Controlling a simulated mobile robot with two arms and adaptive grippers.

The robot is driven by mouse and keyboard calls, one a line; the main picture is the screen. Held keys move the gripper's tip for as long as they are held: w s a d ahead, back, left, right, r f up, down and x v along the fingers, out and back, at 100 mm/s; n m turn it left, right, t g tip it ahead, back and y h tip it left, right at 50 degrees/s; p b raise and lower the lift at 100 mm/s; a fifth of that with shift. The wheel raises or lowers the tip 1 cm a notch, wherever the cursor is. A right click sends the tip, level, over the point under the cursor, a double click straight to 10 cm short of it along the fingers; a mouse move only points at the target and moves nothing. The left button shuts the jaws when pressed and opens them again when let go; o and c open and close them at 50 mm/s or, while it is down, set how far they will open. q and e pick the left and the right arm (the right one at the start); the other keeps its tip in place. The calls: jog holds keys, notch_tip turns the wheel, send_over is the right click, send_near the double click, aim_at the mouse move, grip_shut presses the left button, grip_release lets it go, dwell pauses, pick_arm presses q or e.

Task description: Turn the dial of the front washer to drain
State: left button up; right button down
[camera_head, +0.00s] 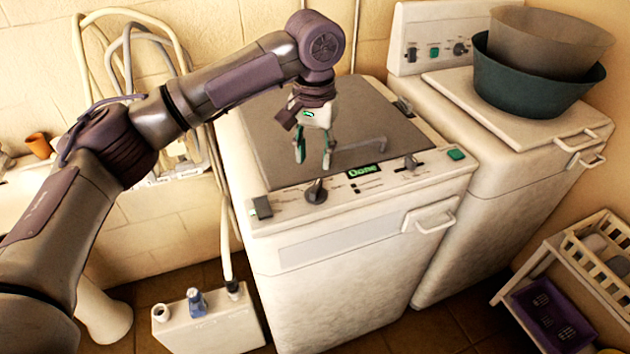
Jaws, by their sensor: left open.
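The front washer (330,290) is a white top-loader with a grey lid (270,120) in the middle of the view. Its front control strip has a dark dial (316,191) on the left and a smaller dark knob (411,161) on the right. Between them a small display (366,171) reads "Done" in green. The dial's markings are too small to read. My left gripper (313,162) is open and empty, fingers pointing down over the lid, just behind and above the dial and apart from it. My right gripper is out of view.
A second white washer (490,200) stands behind to the right, with nested grey and dark green tubs (530,85) on it. Hoses (80,60) hang on the wall. A rack (590,260) stands at right.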

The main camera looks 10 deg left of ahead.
aim_at(315, 188)
pick_arm(q)
jog(key=f+p, duration=0.1)
jog(key=f, duration=0.8)
jog(key=shift+w, duration=0.2)
grip_shut()
